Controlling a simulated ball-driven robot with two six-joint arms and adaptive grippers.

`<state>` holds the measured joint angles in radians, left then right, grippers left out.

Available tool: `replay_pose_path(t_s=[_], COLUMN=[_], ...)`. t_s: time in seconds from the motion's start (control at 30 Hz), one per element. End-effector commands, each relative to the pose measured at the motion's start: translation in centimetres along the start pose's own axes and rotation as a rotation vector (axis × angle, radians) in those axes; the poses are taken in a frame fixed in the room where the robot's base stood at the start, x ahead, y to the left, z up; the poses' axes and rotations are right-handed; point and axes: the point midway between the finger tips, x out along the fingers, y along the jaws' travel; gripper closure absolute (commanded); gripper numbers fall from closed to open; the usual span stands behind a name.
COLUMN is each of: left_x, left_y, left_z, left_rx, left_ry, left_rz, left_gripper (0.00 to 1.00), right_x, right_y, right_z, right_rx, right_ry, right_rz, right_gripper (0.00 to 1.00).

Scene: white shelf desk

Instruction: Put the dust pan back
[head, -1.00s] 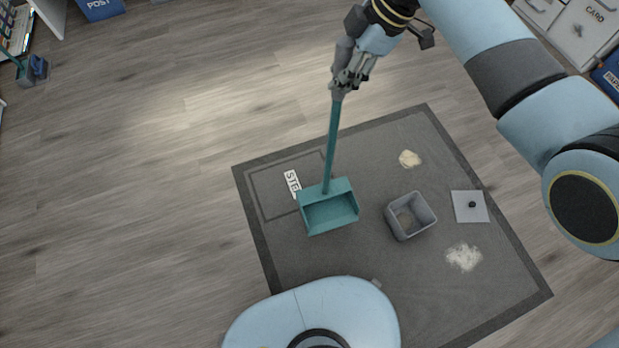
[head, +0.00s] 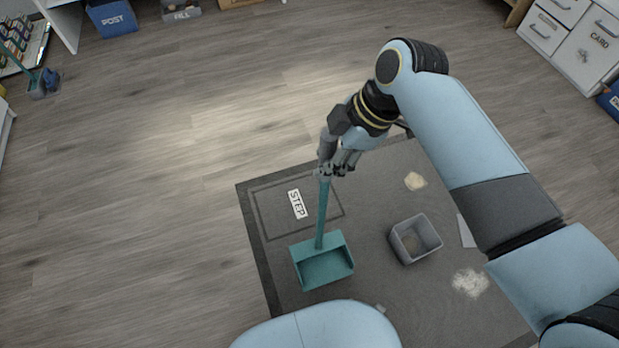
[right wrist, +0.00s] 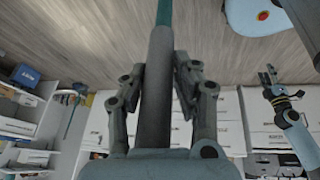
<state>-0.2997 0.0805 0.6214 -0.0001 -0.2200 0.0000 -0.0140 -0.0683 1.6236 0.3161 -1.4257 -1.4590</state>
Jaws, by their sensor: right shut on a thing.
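The teal dust pan (head: 323,266) has a long upright handle and hangs or stands over the dark mat (head: 262,250); I cannot tell whether it touches. My right gripper (head: 325,172) is shut on the upper handle. In the right wrist view the handle (right wrist: 159,75), grey near the jaws and teal beyond, runs between the fingers (right wrist: 158,85). In the right wrist view my left gripper (right wrist: 268,80) shows small at the right; its jaws are too small to judge. A grey holder with a blue brush (head: 45,83) and a teal handle stands at the far left.
A STEP label (head: 297,204) lies in a marked rectangle. White drawers (head: 560,30) are back right, a blue POST box (head: 112,18) back left. The left floor is clear.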

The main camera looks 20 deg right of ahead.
Motion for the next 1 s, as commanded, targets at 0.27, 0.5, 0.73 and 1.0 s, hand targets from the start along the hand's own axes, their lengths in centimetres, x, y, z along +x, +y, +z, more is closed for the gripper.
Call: replay_pose_path(t_s=[0.27, 0.5, 0.73, 1.0], left_x=[0.7, 1.6, 1.9, 1.9], left_y=[0.0, 0.1, 0.1, 0.2], left_z=[0.2, 0.5, 0.6, 0.6], left_rx=[0.000, 0.000, 0.001, 0.000], left_ry=[-0.003, -0.006, -0.009, -0.009], left_rz=[0.000, 0.000, 0.000, 0.000], left_gripper=[0.55, 0.55, 0.55, 0.55], right_x=[3.2, 5.6, 6.9, 7.0], right_y=[-0.1, -0.5, -0.6, -0.7], right_z=[-2.4, -1.4, -0.8, -0.8], right_rx=[-0.001, -0.001, -0.001, 0.000], right_ry=[0.001, -0.002, -0.001, -0.002], right_rz=[0.002, -0.002, 0.002, 0.000], right_gripper=[1.00, 1.00, 1.00, 0.62])
